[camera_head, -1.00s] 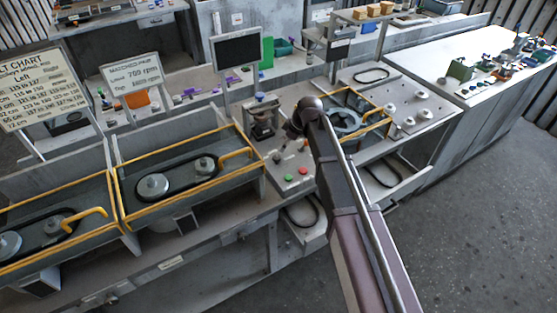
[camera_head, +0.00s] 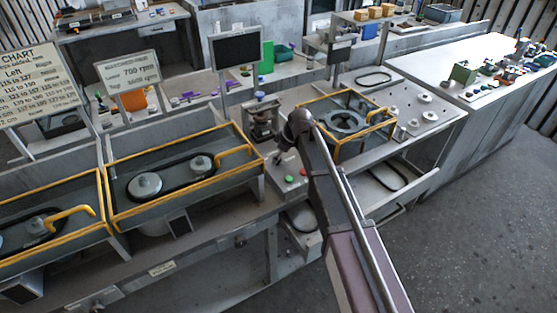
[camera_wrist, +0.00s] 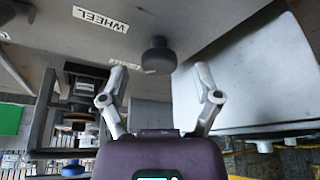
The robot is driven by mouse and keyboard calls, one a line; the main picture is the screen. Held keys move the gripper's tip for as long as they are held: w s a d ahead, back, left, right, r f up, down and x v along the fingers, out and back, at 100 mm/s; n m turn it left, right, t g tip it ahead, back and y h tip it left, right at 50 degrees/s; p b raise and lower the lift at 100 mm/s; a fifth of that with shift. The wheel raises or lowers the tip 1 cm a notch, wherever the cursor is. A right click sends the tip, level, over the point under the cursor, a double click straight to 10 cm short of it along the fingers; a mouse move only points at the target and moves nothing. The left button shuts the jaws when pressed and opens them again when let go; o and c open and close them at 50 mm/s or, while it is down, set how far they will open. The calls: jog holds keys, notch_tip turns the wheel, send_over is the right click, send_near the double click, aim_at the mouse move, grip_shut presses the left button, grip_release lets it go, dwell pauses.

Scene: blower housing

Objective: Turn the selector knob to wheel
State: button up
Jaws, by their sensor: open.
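The selector knob (camera_wrist: 158,55) is a dark round knob on a grey panel (camera_wrist: 200,22). In the wrist view it lies just beyond and between the fingertips of my gripper (camera_wrist: 160,75), with no visible contact. The two metal fingers are spread apart and empty. A white WHEEL label (camera_wrist: 101,19) shows upside down to the knob's upper left. A second, smaller label (camera_wrist: 130,66) sits left of the knob, too slanted to read. In the head view my gripper (camera_head: 281,157) is small and dark over the control panel; the knob cannot be made out apart from it.
A green button (camera_head: 289,179) and a red button (camera_head: 303,173) are close to my gripper on the panel. A yellow-railed housing (camera_head: 345,121) stands to the right, and a yellow-railed belt bay (camera_head: 175,177) to the left. A monitor (camera_head: 236,50) stands behind.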

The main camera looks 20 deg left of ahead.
jog(key=shift+a+f, duration=0.1)
jog(key=shift+f, duration=0.1)
grip_shut()
dwell(0.3)
jog(key=shift+m, duration=0.4)
jog(key=m+t, duration=0.1)
jog(key=m, duration=0.1)
jog(key=m+t, duration=0.1)
jog(key=m, duration=0.1)
jog(key=shift+s+h, duration=0.2)
jog(key=shift+h, duration=0.2)
jog(key=m+t+h, duration=0.1)
jog(key=m, duration=0.4)
jog(key=shift+a, duration=0.1)
